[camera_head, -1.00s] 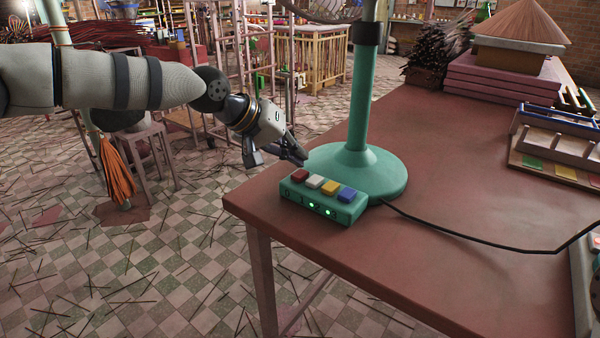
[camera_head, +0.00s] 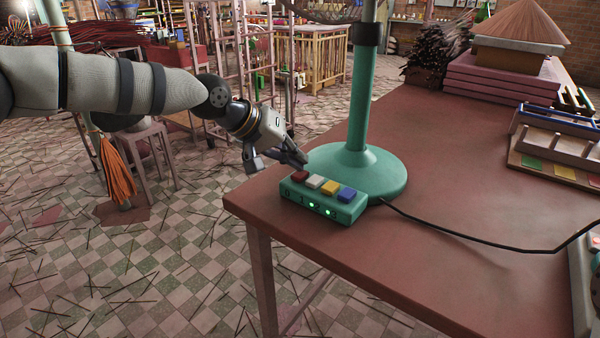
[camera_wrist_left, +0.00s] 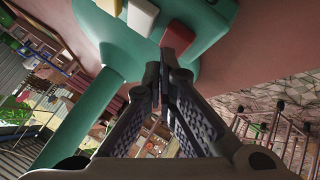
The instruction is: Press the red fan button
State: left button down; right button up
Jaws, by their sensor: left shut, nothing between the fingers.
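The teal button box (camera_head: 325,207) sits on the table's near left corner, at the foot of the green stand. On its top are a red button (camera_head: 300,176) at the left end, then white, yellow and blue ones. My left gripper (camera_head: 301,160) is shut and empty, its tips just behind and above the red button. In the left wrist view the shut fingertips (camera_wrist_left: 166,78) appear just below the red button (camera_wrist_left: 178,36), beside the white one (camera_wrist_left: 142,16). I cannot tell whether they touch it. My right gripper is not in view.
The green stand (camera_head: 358,110) rises behind the box from a round base. A black cable (camera_head: 470,238) runs right across the brown table (camera_head: 450,180). Racks (camera_head: 560,150) stand at the right. The table front is mostly clear.

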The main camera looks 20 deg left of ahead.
aim_at(296, 171)
pick_arm(q)
jog(key=shift+f, duration=0.5)
dwell(0.4)
jog(key=shift+r, duration=0.95)
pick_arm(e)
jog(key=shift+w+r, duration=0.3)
pick_arm(q)
jog(key=shift+r+p, duration=0.7)
jog(key=shift+r, duration=1.85)
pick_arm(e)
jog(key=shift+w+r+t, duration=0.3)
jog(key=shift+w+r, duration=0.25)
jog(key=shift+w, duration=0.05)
pick_arm(q)
jog(key=shift+f, duration=0.1)
